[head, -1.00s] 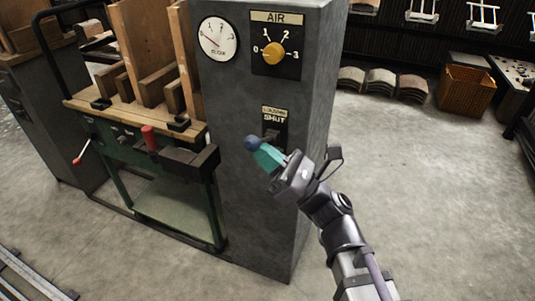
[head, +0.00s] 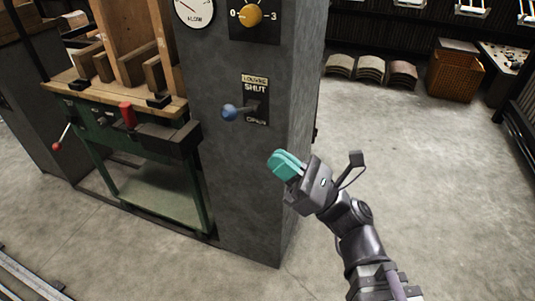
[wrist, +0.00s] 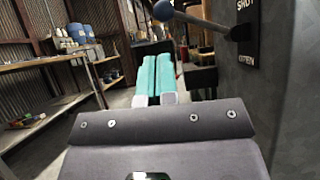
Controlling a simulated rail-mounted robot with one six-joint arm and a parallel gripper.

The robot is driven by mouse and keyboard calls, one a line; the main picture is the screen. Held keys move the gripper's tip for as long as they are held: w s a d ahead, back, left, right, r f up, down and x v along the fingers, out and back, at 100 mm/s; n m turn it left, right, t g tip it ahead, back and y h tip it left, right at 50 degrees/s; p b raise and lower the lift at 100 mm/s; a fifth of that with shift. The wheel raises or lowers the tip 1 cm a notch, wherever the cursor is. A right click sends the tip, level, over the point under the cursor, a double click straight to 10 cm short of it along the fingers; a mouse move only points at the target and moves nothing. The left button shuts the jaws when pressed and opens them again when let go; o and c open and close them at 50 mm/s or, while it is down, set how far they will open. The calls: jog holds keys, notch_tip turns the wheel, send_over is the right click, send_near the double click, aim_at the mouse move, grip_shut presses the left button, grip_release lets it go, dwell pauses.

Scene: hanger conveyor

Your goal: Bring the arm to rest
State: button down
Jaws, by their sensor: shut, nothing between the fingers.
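My gripper (head: 286,163) has teal fingers, which are shut with nothing between them. In the head view it is in front of the grey cabinet (head: 235,190), below and to the right of the blue-knobbed lever (head: 230,112), and apart from it. The lever sticks out from a plate marked SHUT above and OPEN below. In the wrist view the closed fingers (wrist: 155,75) point toward the room, with the lever's blue knob (wrist: 163,11) above them.
The cabinet also bears an orange AIR dial (head: 251,15) and a gauge (head: 194,8). A green workbench (head: 110,115) with a red-handled vise stands left. A wicker basket (head: 455,75) is at the back right. The floor (head: 400,150) right of the cabinet is clear.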

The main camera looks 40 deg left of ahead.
jog(key=shift+w+d, duration=0.1)
dwell(0.4)
notch_tip(320, 180, down, 11)
jog(key=s+d+n+h+p, duration=0.1)
jog(key=s+n+h+p, duration=0.1)
jog(key=n+h, duration=1)
jog(key=w+d+f+n+t+h+p, duration=0.2)
jog(key=w+d+f+n+t+h, duration=0.3)
jog(key=w+d+f, duration=0.5)
jog(key=w+d+r+m+t+h+p, duration=0.1)
jog(key=w+d+r+h+p, duration=0.15)
jog(key=d, duration=0.85)
jog(key=w+d+r+m+t+h+p, duration=0.1)
jog(key=w+d+h+p, duration=0.15)
jog(key=d, duration=0.85)
jog(key=w+d+r+t+h+p, duration=0.1)
jog(key=w+d+h+p, duration=0.15)
jog(key=d, duration=0.85)
notch_tip(320, 180, up, 37)
jog(key=a+p, duration=0.1)
jog(key=p, duration=3.5)
jog(key=shift+w+a+y, duration=0.2)
jog(key=shift+w+y, duration=0.2)
jog(key=shift+y, duration=0.05)
